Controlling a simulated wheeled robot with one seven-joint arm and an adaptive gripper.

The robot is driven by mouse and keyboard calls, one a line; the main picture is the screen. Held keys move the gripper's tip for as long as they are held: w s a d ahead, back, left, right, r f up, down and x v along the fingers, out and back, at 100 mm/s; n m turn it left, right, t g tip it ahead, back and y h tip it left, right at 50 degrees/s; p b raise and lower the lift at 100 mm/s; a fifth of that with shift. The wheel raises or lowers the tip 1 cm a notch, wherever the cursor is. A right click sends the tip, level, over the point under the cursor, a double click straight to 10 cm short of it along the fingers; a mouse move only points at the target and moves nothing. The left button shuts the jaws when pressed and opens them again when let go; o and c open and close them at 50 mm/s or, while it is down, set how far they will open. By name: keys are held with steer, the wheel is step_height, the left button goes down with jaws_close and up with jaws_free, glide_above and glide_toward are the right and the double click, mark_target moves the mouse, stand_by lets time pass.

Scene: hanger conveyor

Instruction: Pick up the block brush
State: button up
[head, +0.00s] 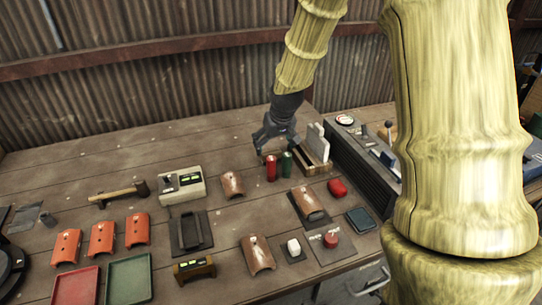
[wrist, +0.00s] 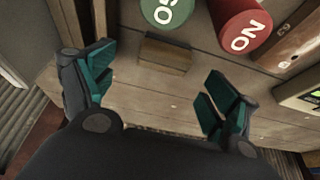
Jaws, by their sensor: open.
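A small wooden block with a darker lower face, which looks like the block brush (wrist: 166,54), lies on the wooden bench in the wrist view. It sits between and a little beyond my open fingertips, near the upper middle, apart from both fingers. My gripper (head: 276,146) points down over the back of the bench in the head view, and shows in the wrist view (wrist: 157,76) with nothing between its fingers. In the head view I cannot make out the brush; my gripper and the cylinders appear to hide it.
A red cylinder (head: 271,167) and a green cylinder (head: 286,164) stand close in front of my gripper. A wooden rack with pale boards (head: 318,143) stands just right. Further forward are brown curved pieces (head: 308,203) and a grey-beige box (head: 182,186). The bench is clear at back left.

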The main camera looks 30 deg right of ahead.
mark_target(271, 152)
steer(key=shift+a+p+x, duration=0.2)
steer(key=shift+p+x, duration=0.5)
steer(key=shift+x, duration=1.95)
steer(key=shift+s, duration=0.1)
steer(key=c, duration=1.1)
